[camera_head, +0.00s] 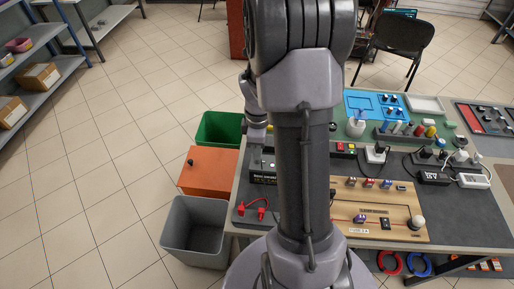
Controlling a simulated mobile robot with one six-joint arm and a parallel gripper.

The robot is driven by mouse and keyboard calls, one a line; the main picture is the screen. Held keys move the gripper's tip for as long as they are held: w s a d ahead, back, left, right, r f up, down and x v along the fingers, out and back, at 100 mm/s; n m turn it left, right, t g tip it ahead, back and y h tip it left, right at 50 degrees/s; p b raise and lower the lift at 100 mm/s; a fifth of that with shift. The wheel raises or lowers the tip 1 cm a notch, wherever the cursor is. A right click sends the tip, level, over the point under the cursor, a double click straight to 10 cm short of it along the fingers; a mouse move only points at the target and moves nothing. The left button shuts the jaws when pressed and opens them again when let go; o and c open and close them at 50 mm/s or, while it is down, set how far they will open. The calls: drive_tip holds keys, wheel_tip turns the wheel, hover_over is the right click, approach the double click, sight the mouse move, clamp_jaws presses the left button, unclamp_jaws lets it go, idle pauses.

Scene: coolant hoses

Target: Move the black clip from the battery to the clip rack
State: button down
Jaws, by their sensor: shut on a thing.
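My gripper (256,163) hangs at the table's left edge, pointing down, partly hidden by my arm. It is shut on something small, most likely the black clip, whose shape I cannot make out. Just below it is a black box (264,178) with pale lettering, perhaps the battery; its right side is hidden behind my arm. I cannot tell whether the held thing touches the box. Two red clips (240,209) stand at the table's front left corner, apart from my gripper. I cannot make out which part is the clip rack.
A green bin (218,128), an orange box (208,171) and a grey bin (197,225) stand left of the table. A wooden board (395,226) and several devices with cables fill the table's right. My arm hides the table's middle. The left floor is clear.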

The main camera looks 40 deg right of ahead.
drive_tip(key=s+a+r+p, duration=0.4)
drive_tip(key=s+a, duration=0.4)
drive_tip(key=s, duration=0.4)
drive_tip(key=shift+r, duration=0.15)
drive_tip(key=s+d+f+b, duration=0.1)
drive_tip(key=f+b, duration=0.2)
drive_tip(key=b, duration=0.1)
drive_tip(key=s+f+b, duration=0.1)
drive_tip(key=f+b, duration=0.2)
drive_tip(key=b, duration=0.1)
drive_tip(key=s+d+f+b, duration=0.1)
drive_tip(key=s+f+b, duration=0.1)
drive_tip(key=f+b, duration=0.1)
drive_tip(key=shift+d+f+b, duration=0.2)
drive_tip(key=shift+d+b, duration=0.15)
drive_tip(key=shift+b, duration=0.3)
wheel_tip(320, 180, down, 4)
drive_tip(key=b, duration=0.4)
drive_tip(key=shift+s+f, duration=0.1)
drive_tip(key=shift+f, duration=0.1)
drive_tip(key=shift+f+b, duration=0.3)
drive_tip(key=shift+b, duration=0.25)
drive_tip(key=shift+f+b, duration=0.35)
